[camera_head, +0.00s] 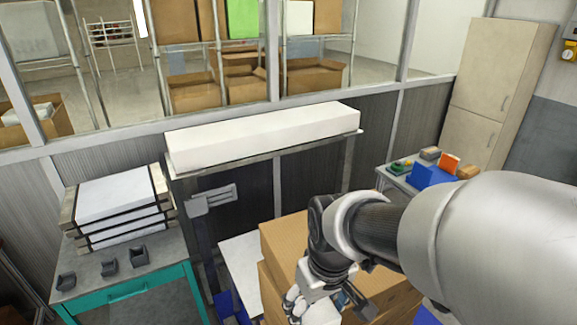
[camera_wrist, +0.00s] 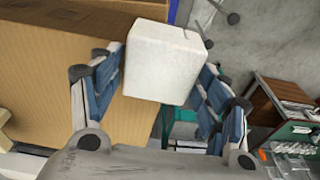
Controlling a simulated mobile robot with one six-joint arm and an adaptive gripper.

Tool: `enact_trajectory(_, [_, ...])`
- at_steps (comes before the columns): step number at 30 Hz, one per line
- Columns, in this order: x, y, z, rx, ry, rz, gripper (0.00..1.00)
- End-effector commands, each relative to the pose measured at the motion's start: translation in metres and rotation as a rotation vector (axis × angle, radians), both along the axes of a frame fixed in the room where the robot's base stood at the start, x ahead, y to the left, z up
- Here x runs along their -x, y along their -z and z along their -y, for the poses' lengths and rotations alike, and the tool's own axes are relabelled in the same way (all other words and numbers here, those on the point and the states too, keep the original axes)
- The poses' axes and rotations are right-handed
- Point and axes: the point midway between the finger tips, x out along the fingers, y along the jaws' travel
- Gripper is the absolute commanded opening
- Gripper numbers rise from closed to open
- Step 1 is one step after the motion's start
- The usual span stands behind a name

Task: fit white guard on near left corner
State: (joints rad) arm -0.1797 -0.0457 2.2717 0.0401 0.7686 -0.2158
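A white block-shaped piece, which I take as the white guard (camera_wrist: 158,68), sits between the blue-padded fingers of my gripper (camera_wrist: 163,82) in the wrist view. The fingers press against its left and right sides. In the head view my gripper (camera_head: 340,300) is low in the middle, in front of the cardboard boxes, and a white piece (camera_head: 318,312) shows beside it at the bottom edge. The top cardboard box (camera_head: 284,238) has a bare tan top; it fills the left of the wrist view (camera_wrist: 45,75). My arm hides its right part and near corners.
A teal-framed table (camera_head: 165,290) at left carries a stack of white panels (camera_head: 115,205) and several small grey pieces (camera_head: 138,257). A long white block (camera_head: 265,135) lies on a stand behind. A small table at right holds a blue bin (camera_head: 432,176).

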Motion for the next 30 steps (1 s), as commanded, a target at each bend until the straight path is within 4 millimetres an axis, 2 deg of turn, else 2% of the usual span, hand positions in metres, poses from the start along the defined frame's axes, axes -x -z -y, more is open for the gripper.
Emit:
enact_trajectory(4, [0.000, 0.000, 0.000, 0.000, 0.000, 0.000, 0.82])
enact_trajectory(13, [0.000, 0.000, 0.000, 0.000, 0.000, 0.000, 0.82])
enact_trajectory(17, [0.000, -0.007, 0.000, 0.000, 0.000, 0.001, 0.82])
enact_trajectory(22, [0.001, -0.033, 0.001, -0.002, 0.000, 0.007, 0.82])
enact_trajectory(30, [0.010, -0.093, 0.004, 0.000, 0.000, 0.006, 0.82])
